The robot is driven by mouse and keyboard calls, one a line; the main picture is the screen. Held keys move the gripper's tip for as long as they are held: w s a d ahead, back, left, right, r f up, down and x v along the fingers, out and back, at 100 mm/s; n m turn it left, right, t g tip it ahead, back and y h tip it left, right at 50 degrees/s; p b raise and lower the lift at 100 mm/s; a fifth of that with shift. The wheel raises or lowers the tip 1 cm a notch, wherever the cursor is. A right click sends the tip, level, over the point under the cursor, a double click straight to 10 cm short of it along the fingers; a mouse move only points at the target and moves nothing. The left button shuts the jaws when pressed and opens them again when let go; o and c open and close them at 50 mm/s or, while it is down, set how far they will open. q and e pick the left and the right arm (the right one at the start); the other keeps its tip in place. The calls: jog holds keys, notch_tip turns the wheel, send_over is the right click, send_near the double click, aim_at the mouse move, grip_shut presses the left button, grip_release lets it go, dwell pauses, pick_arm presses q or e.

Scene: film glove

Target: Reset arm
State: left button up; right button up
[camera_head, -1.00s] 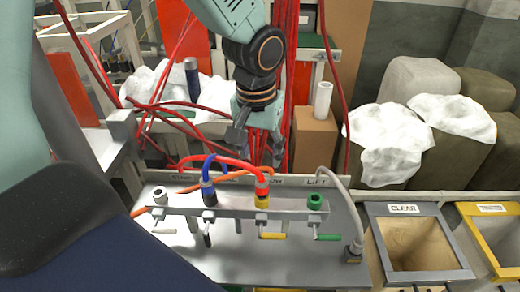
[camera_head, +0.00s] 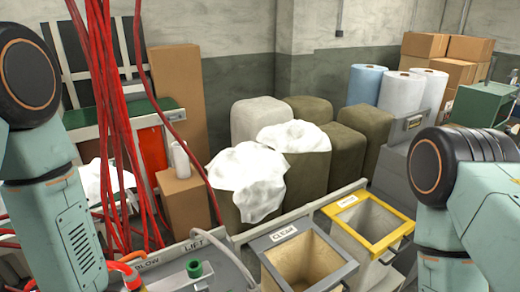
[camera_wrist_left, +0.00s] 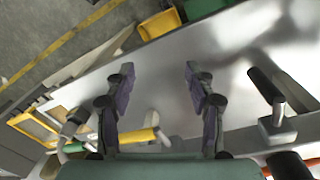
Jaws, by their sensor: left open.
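My left gripper (camera_wrist_left: 160,72) is open and empty in the left wrist view, its two purple-grey fingers spread wide over a bare grey metal panel (camera_wrist_left: 225,55). In the head view my left arm shows at the left edge and my right arm at the right edge. Neither gripper is in the head view.
A bin labelled CLEAR (camera_head: 345,272) and a yellow-rimmed bin (camera_head: 400,232) stand at front centre. A green fitting (camera_head: 194,268) is on the panel at lower left. Red hoses (camera_head: 125,110) hang at left. Olive sacks (camera_head: 305,175) with white film (camera_head: 247,178) stand behind the bins.

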pick_arm(q)
jog(key=s+f+m+y, duration=0.1)
jog(key=s+f, duration=0.6)
jog(key=s, duration=0.5)
notch_tip(320, 180, down, 14)
jog(key=b, duration=1.5)
jog(key=shift+a, duration=0.35)
jog(key=shift+c, duration=0.5)
